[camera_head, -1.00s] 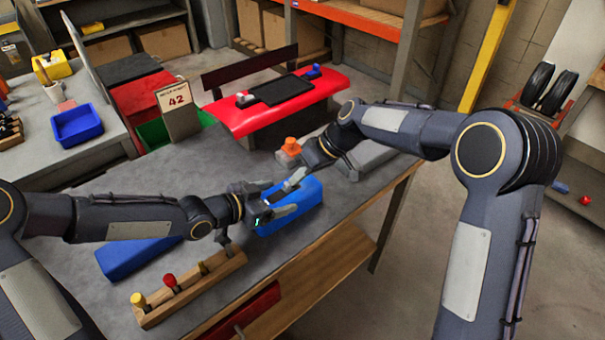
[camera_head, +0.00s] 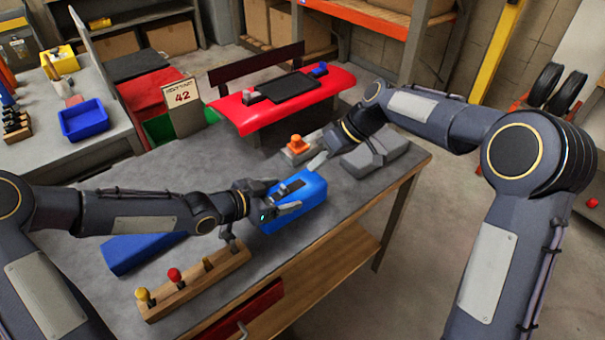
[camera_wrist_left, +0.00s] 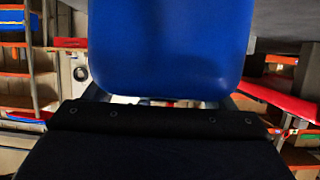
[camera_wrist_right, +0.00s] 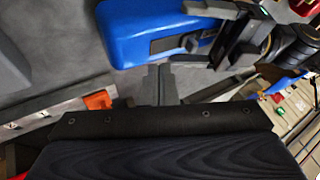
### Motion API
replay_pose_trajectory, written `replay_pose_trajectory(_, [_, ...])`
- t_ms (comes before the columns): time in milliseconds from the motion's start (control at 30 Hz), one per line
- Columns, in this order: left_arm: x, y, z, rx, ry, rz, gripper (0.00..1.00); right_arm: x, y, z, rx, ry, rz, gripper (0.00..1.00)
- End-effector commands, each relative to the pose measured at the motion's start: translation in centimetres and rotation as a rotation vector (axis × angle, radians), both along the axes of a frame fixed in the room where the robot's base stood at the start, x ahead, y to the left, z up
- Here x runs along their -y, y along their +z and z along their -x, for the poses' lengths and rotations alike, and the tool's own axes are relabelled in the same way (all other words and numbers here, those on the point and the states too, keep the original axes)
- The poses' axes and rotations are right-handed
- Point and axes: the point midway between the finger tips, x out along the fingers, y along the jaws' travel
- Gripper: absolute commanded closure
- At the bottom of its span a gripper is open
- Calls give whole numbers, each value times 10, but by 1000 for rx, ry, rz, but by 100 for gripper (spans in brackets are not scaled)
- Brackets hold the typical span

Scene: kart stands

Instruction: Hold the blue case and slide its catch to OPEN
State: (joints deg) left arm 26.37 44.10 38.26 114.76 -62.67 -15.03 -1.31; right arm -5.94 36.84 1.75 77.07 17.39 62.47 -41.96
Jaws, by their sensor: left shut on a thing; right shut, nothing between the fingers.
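The blue case (camera_head: 308,200) is at the table's middle, with a dark recessed strip on its upper face. My left gripper (camera_head: 285,205) is shut on the case from the left. The case fills much of the left wrist view (camera_wrist_left: 170,45). In the right wrist view, the case (camera_wrist_right: 140,25) shows the dark slot with a grey catch (camera_wrist_right: 188,43) near the left fingers. Any lettering is too small to read. My right gripper (camera_head: 318,160) is shut and empty, just beyond the case and apart from the catch; its fingertips also show in the right wrist view (camera_wrist_right: 159,82).
An orange button on a grey base (camera_head: 298,145) and grey blocks (camera_head: 376,152) stand near my right gripper. A wooden rack with colored knobs (camera_head: 195,286) and another blue object (camera_head: 142,252) lie at the front left. A number 42 sign (camera_head: 181,97) stands behind.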

Motion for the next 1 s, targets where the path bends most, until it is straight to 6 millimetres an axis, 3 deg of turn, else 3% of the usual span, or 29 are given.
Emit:
replay_pose_trajectory(100, [0, 0, 0, 1, 0, 1, 54, 17, 21, 0, 2, -4, 0, 100])
replay_pose_trajectory(300, [0, 0, 0, 1, 0, 1, 54, 32, 42, 2, 0, -3, 1, 100])
replay_pose_trajectory(800, [0, 0, 0, 1, 0, 1, 54, 36, 47, 3, -1, -2, 1, 100])
replay_pose_trajectory(833, [0, 0, 0, 1, 0, 1, 20, 36, 47, 3, -1, -2, 1, 100])
replay_pose_trajectory(1000, [0, 0, 0, 1, 0, 1, 0, 36, 47, 3, -1, -2, 1, 100])
